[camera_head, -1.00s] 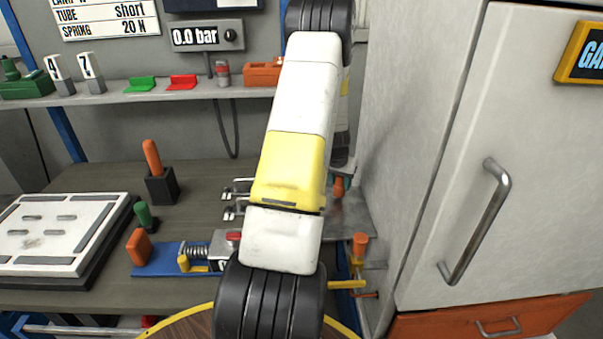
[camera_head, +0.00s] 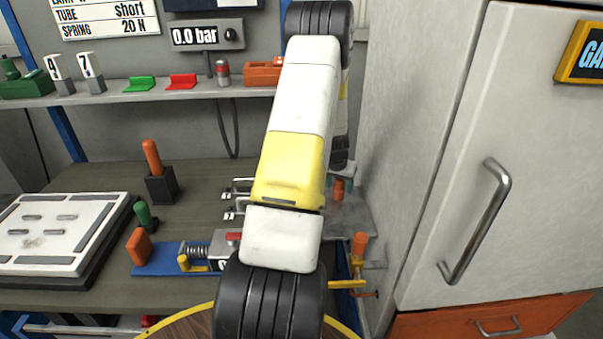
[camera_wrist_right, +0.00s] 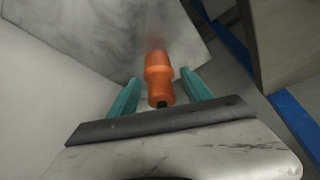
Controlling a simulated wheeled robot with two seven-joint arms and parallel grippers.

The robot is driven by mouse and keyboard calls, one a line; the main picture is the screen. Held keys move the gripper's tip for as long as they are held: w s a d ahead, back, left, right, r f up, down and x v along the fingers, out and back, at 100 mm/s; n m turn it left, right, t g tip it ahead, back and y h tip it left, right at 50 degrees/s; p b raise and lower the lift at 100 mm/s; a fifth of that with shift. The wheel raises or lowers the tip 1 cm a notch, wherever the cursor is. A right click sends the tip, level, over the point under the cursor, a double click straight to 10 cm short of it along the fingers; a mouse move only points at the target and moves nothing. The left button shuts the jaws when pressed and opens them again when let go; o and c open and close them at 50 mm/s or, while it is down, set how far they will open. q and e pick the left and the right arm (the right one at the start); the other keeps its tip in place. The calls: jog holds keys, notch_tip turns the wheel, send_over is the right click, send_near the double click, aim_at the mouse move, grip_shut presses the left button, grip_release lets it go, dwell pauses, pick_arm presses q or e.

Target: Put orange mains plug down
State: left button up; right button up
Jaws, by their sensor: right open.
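The orange mains plug (camera_wrist_right: 158,80) stands between the two teal fingers of my right gripper (camera_wrist_right: 159,76) in the right wrist view. The fingers are apart, with a gap on each side of the plug. The plug's far end meets a grey metal plate (camera_wrist_right: 95,35). In the head view the plug (camera_head: 339,188) shows as a small orange piece below my right gripper (camera_head: 345,172), which is mostly hidden behind my arm. My left gripper is in neither view.
A blue fixture (camera_head: 160,262) with a spring and a white-topped plate (camera_head: 50,240) occupy the bench at left. A grey cabinet (camera_head: 420,150) with a metal handle (camera_head: 478,222) stands close at right. An orange-topped yellow fitting (camera_head: 359,245) is at the bench's right edge.

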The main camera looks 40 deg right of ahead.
jog(key=v, duration=1.2)
jog(key=w+a+r+n+t+y, duration=0.1)
jog(key=w+a+r+n, duration=0.15)
jog(key=a+r, duration=0.45)
jog(key=w+a+r+n+t+y, duration=0.1)
jog(key=w+a+r+n, duration=0.2)
jog(key=a, duration=0.8)
jog(key=w+a+r+n+t+y, duration=0.1)
jog(key=w+a+r+t, duration=0.1)
jog(key=a+r, duration=0.6)
jog(key=s+a+r+n+y, duration=0.1)
jog(key=s+a, duration=0.4)
jog(key=a, duration=0.6)
jog(key=s+a+r+n+y, duration=0.2)
jog(key=s+a+n, duration=0.4)
jog(key=a, duration=0.5)
jog(key=shift+s+r+t, duration=0.3)
jog(key=shift+s+r, duration=0.05)
jog(key=shift+r, duration=0.25)
